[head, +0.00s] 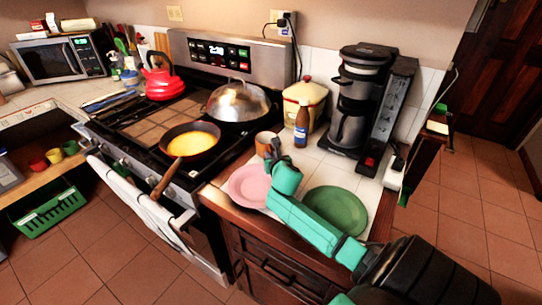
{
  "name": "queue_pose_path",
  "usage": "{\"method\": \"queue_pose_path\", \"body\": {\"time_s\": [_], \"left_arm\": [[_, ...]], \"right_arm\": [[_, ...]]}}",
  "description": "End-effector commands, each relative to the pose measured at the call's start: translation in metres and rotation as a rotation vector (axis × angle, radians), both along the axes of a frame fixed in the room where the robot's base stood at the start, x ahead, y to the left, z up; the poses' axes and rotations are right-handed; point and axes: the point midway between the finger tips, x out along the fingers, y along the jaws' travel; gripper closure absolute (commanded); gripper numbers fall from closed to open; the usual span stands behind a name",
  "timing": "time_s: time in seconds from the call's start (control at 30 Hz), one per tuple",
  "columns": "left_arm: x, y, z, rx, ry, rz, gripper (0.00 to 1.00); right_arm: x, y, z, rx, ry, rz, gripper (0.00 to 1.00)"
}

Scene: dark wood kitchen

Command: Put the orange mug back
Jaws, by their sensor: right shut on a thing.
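The orange mug (263,143) stands at the back of the tiled counter, just right of the stove, partly hidden by my gripper. My right gripper (273,150) reaches in from the lower right and is shut on the mug at its right side. Its fingers are small and dark here. Whether the mug's base touches the counter is hard to tell. My left gripper is out of view. A red mug (38,164), a yellow mug (54,156) and a green mug (71,148) stand in a row on the open wooden shelf at the far left.
A pink plate (247,187) and a green plate (335,209) lie on the counter under my right arm. A brown bottle (301,124), a cream canister (314,91) and a coffee maker (356,100) stand behind. A frying pan (205,140) sits on the stove, handle toward the front.

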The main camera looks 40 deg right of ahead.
Motion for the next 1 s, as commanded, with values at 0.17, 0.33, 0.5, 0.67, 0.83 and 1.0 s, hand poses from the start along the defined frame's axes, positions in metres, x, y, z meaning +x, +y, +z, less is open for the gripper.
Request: {"method": "queue_pose_path", "body": {"time_s": [0.17,0.33,0.5,0.67,0.83,1.0], "left_arm": [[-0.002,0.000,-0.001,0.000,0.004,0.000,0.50],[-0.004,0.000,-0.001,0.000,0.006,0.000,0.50],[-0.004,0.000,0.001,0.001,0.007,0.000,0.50],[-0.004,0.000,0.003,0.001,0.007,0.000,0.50],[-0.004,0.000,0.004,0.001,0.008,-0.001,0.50],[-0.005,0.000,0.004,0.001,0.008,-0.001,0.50]], "right_arm": [[0.000,0.000,-0.002,-0.001,0.000,0.000,0.56],[0.000,0.000,-0.002,0.000,0.000,0.000,0.56],[-0.001,0.001,0.002,0.000,0.001,0.000,0.56],[-0.020,0.011,0.010,-0.002,0.002,0.003,0.56],[-0.056,0.031,0.026,0.000,0.004,0.004,0.56],[-0.088,0.047,0.040,0.000,0.003,0.003,0.56]]}}
